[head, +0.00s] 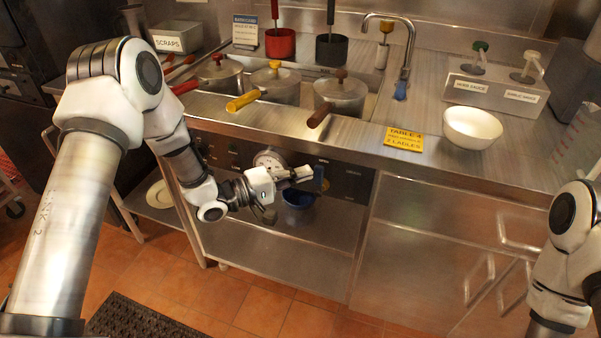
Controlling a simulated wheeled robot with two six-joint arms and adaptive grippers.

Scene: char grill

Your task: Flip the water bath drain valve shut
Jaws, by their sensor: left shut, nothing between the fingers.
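The water bath (378,107) is set into the steel counter, with lidded pots in it. On its dark front panel (349,184) a small blue piece (320,181), which looks like the drain valve's handle, stands roughly upright. My left gripper (309,173) is shut and empty, pointing right, with its fingertips just left of the blue piece. I cannot tell whether they touch. The valve's body is not clear, partly behind the gripper. Of my right arm only links show at the right edge; its gripper is out of view.
A round gauge (269,160) sits on the panel behind my left wrist. A blue bowl (298,198) is below the panel, above the lower shelf (290,240). On the counter are a white bowl (472,128), a yellow card (403,139) and a sauce pump box (497,93).

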